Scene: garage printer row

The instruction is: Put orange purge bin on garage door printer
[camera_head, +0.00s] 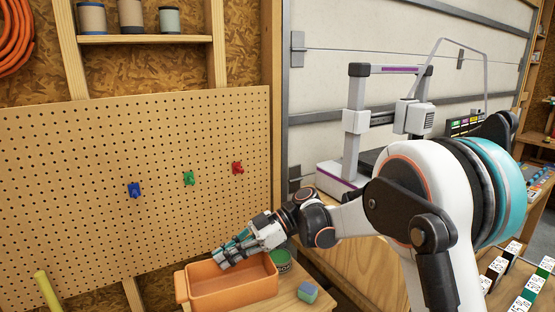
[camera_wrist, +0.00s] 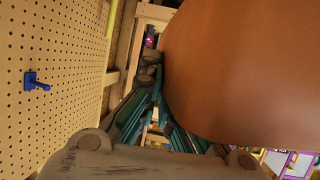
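The orange purge bin (camera_head: 232,296) is an open, rounded box at the lower middle of the head view, by the left end of the wooden bench. In the wrist view, a large orange-brown surface (camera_wrist: 245,70) fills the right side, very close, and hides part of the fingers. The teal fingers (camera_wrist: 152,78) draw close together at its left edge. Whether the rim is between them is hidden. The printer (camera_head: 352,120), grey and white with purple strips, stands before the garage door (camera_head: 330,60), partly behind my arm.
A green round tin (camera_head: 282,261) and a green-blue block (camera_head: 307,292) are right of the bin. The pegboard (camera_head: 90,230) with a blue hook (camera_head: 134,190) rises close behind the bin. Spools stand on a shelf (camera_head: 145,39). Small boxes (camera_head: 525,290) are at the lower right.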

